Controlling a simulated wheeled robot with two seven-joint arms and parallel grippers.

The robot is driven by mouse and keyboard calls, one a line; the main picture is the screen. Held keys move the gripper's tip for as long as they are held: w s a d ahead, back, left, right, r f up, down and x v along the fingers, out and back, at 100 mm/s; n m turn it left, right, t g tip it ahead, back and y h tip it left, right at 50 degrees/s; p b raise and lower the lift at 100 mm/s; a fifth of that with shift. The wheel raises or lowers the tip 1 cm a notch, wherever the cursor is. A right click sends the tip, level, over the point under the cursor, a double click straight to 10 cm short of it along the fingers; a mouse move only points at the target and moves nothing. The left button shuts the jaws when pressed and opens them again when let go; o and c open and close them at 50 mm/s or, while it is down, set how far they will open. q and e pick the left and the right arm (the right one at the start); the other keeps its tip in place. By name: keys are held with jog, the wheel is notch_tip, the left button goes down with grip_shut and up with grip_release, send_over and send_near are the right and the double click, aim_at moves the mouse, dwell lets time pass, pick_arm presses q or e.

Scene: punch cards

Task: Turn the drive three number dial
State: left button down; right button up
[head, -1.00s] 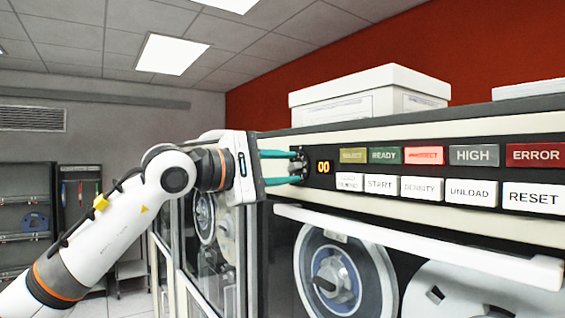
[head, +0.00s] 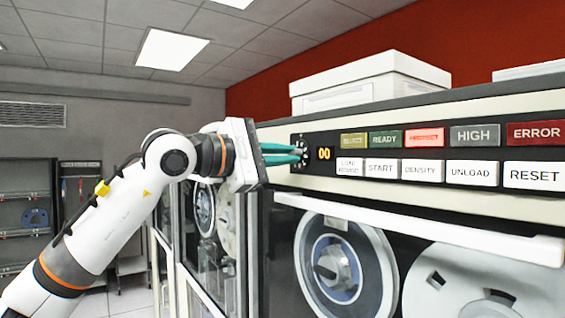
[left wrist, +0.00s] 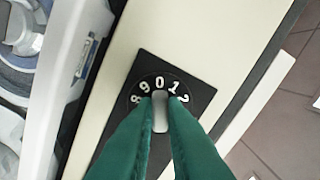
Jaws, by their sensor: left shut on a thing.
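The number dial (head: 304,141) is a black disc with white digits on a dark plate at the left end of the tape drive's control panel. In the left wrist view the dial (left wrist: 146,87) shows 8, 9, 0, 1 and 2 around its upper edge, with 0 near the top. My left gripper (head: 299,154) has its teal fingers at the dial. In the left wrist view the gripper (left wrist: 160,122) is shut on the pale grey dial knob (left wrist: 160,106), which sits between the fingertips. The fingers hide the dial's lower part. My right gripper is not in view.
An orange display (head: 324,154) beside the dial reads 00. A white bar (head: 420,229) juts out below the panel, above the tape reels. White boxes (head: 370,80) stand on top.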

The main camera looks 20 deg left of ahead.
pick_arm(q)
jog(key=shift+n+b, duration=4.65)
jog(key=shift+n, duration=5.05)
jog(key=c, duration=1.5)
grip_release()
jog(key=b+v, duration=0.4)
jog(key=v, duration=0.8)
